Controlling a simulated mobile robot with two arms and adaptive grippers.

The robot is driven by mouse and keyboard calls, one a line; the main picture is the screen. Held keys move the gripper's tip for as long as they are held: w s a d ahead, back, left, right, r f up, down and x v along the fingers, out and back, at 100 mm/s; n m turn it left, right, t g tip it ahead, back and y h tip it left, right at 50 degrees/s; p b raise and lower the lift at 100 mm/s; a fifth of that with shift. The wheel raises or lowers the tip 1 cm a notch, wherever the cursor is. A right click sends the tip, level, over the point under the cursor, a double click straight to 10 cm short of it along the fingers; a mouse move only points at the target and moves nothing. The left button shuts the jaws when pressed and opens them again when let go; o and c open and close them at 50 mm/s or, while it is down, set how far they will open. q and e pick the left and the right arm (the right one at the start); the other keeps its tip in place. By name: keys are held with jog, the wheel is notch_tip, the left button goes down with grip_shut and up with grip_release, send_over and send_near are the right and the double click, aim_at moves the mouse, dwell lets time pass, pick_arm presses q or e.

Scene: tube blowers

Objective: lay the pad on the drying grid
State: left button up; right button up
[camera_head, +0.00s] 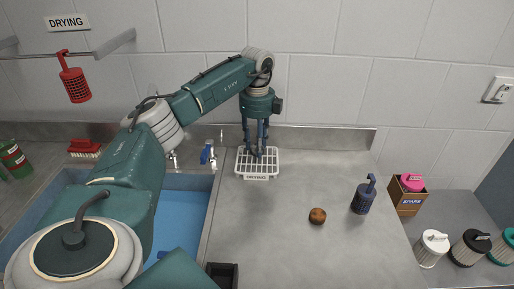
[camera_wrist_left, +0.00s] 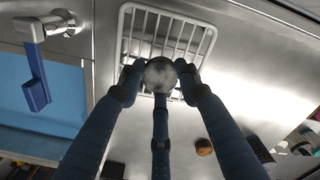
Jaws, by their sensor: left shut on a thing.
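The drying grid (camera_head: 244,166) is a white wire rack on the steel counter near the back wall, with a small label on its front. It also shows in the left wrist view (camera_wrist_left: 190,22). My left gripper (camera_head: 257,153) points down over the grid. In the left wrist view its fingers (camera_wrist_left: 160,78) are shut around a round grey pad (camera_wrist_left: 160,73). The pad is over the front part of the grid there; I cannot tell whether it touches the bars. In the head view the fingers hide most of the pad. My right gripper is not in view.
A blue sink (camera_head: 182,222) with a blue-handled tap (camera_head: 207,153) lies left of the grid. A brown round thing (camera_head: 317,215) and a dark blue blower (camera_head: 363,197) stand to the right. A SPARE box (camera_head: 407,202) is farther right.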

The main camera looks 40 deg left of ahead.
pick_arm(q)
jog(key=shift+f, duration=0.7)
jog(key=shift+w+f+p, duration=0.1)
jog(key=shift+f+p, duration=0.2)
jog(key=shift+p, duration=0.15)
jog(key=shift+w+a+f, duration=0.1)
jog(key=shift+f, duration=0.15)
jog(key=shift+f, duration=0.1)
jog(key=shift+f, duration=0.1)
jog(key=o, duration=0.8)
jog(key=shift+c, duration=0.2)
